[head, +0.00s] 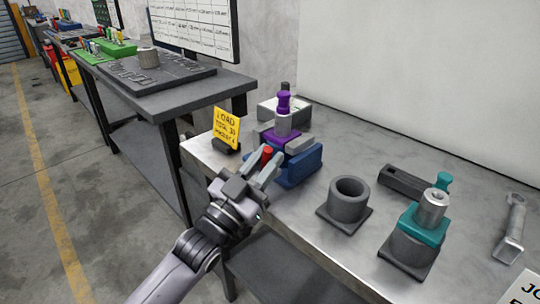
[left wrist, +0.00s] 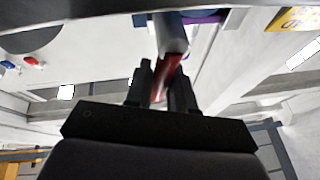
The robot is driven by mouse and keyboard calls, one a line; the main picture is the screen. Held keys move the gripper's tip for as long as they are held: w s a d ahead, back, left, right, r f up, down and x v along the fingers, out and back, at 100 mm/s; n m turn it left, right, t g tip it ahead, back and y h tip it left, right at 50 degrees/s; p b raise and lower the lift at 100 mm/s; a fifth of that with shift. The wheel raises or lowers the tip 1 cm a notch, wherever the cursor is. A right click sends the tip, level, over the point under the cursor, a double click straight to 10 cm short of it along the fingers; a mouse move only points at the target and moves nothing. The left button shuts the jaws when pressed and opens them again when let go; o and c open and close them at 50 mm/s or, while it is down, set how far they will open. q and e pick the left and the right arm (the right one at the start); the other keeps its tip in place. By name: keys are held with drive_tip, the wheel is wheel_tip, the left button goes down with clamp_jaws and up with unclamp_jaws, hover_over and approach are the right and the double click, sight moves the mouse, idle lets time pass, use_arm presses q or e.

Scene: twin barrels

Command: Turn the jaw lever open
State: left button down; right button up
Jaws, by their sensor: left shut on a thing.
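The jaw lever has a red grip (head: 267,153), which shows between the fingers of my left gripper (head: 266,168) at the front of a blue and purple fixture (head: 303,164). In the left wrist view the lever's grey shaft (left wrist: 171,36) runs down to the red part, between the two dark fingers of my left gripper (left wrist: 163,90). The gripper is shut on the lever. A grey cylinder (head: 284,124) with a purple top (head: 283,103) stands upright in the fixture. The fingers hide part of the lever. My right gripper is not in view.
A yellow sign (head: 226,128) stands left of the fixture. On the metal bench (head: 340,255) to the right are an open grey barrel (head: 348,196), a teal-collared piece on a grey block (head: 417,236), a dark handled tool (head: 403,182) and a wrench (head: 512,230).

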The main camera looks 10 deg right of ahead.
use_arm(q)
drive_tip(key=n, duration=0.1)
drive_tip(key=n+t+y+p, duration=0.1)
drive_tip(key=shift+w+a+r+n, duration=0.1)
drive_tip(key=shift+w+a+n, duration=0.1)
drive_tip(key=shift+w+n, duration=0.1)
drive_tip(key=shift+w+a+n, duration=0.1)
drive_tip(key=shift+n, duration=0.3)
drive_tip(key=shift+y, duration=0.3)
drive_tip(key=c, duration=1.3)
unclamp_jaws()
drive_tip(key=shift+c, duration=0.2)
drive_tip(key=v, duration=0.7)
